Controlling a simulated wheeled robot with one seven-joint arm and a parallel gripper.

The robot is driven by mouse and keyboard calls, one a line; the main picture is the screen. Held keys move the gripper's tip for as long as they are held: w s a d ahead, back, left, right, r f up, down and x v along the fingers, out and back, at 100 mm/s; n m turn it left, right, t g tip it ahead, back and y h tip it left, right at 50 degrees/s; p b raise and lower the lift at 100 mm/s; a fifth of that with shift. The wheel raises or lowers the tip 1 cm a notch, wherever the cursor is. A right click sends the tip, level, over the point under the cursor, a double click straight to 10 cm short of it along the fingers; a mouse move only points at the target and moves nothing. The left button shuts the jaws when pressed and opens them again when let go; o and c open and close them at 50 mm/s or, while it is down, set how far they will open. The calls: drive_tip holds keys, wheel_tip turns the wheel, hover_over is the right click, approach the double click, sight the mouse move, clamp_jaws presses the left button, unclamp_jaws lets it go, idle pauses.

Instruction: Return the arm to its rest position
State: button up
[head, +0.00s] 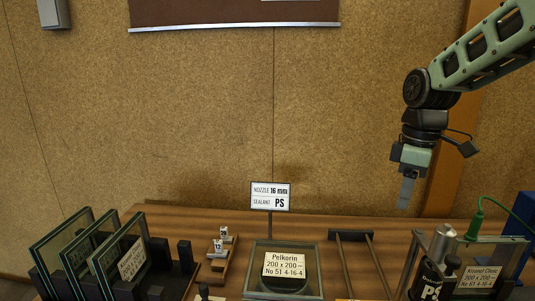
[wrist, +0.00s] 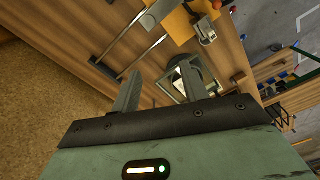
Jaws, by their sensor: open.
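My arm (head: 485,50) reaches in from the upper right in the head view. My gripper (head: 406,190) hangs pointing down above the right part of the wooden bench, apart from everything on it. In the wrist view my gripper (wrist: 160,85) shows two fingers spread apart with nothing held between them. In the head view the fingers overlap, so their gap is hard to see there.
A green hose (head: 479,212) rises at right. The air around my gripper is free.

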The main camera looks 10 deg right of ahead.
drive_tip(key=s+a+f+b, duration=0.1)
drive_tip(key=s+a+f, duration=0.15)
drive_tip(key=a, duration=0.35)
drive_tip(key=s+a+f, duration=0.2)
drive_tip(key=s+a, duration=0.2)
drive_tip(key=a, duration=0.2)
drive_tip(key=s+a+f+m+b, duration=0.1)
drive_tip(key=s+a+f, duration=0.2)
drive_tip(key=s, duration=0.5)
drive_tip(key=s+a+f+m+b, duration=0.1)
drive_tip(key=s+a+f, duration=0.2)
drive_tip(key=s+a, duration=0.3)
drive_tip(key=s, duration=0.3)
drive_tip(key=shift+a+f, duration=0.2)
drive_tip(key=shift+f, duration=0.2)
